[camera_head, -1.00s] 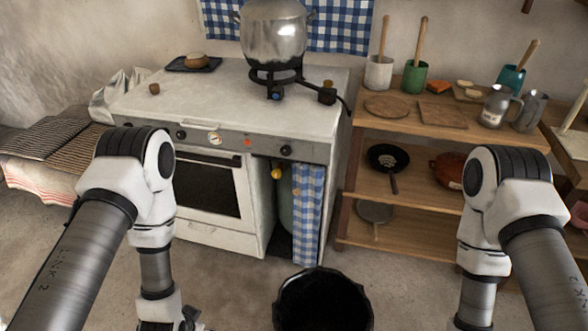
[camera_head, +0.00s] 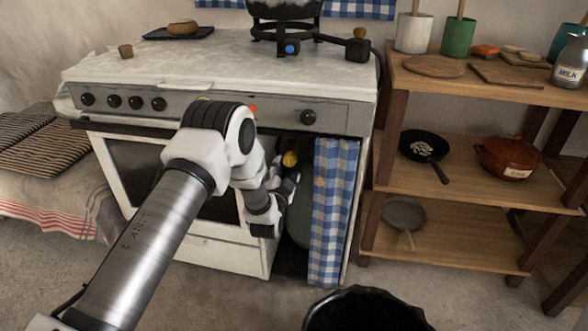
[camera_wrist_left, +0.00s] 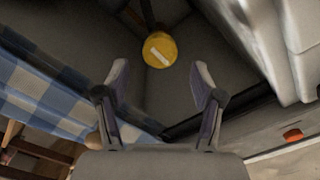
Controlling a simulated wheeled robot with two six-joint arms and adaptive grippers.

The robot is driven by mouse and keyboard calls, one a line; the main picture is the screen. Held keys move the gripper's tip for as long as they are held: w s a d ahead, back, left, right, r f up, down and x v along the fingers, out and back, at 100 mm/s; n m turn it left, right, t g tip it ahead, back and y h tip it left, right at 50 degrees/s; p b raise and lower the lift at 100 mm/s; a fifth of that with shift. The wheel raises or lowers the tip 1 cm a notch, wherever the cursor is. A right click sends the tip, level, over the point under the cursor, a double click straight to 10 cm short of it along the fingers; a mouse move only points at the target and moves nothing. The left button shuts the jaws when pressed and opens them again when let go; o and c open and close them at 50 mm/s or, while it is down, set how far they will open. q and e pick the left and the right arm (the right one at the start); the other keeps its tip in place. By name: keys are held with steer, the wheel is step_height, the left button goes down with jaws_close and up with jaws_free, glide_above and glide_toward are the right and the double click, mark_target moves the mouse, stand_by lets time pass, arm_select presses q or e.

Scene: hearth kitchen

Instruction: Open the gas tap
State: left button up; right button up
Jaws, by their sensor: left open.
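The gas tap is a round yellow knob (camera_head: 290,159) inside the open compartment at the right of the stove. In the left wrist view the yellow knob (camera_wrist_left: 160,50) shows a pale bar slanting across its face. It lies ahead of and between the fingertips, apart from them. My left gripper (camera_wrist_left: 162,80) is open and empty, pointing at the knob. In the head view my left gripper (camera_head: 289,180) is at the compartment's opening, just below the knob, partly hidden by its own wrist. The grey-green gas cylinder (camera_head: 300,215) stands below. My right gripper is out of view.
A blue checked curtain (camera_head: 334,210) hangs at the compartment's right side, close to my gripper. The white stove (camera_head: 200,70) has a front panel above. A black bin (camera_head: 365,312) stands on the floor in front. Wooden shelves (camera_head: 470,180) stand at the right.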

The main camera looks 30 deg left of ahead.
mark_target(289, 163)
arm_select(q)
steer(key=b+x, duration=0.1)
steer(key=x, duration=0.4)
steer(key=shift+f, duration=0.15)
steer(key=shift+w+a, duration=0.1)
steer(key=shift+w, duration=0.25)
steer(key=shift+c, duration=0.3)
steer(key=c, duration=1.1)
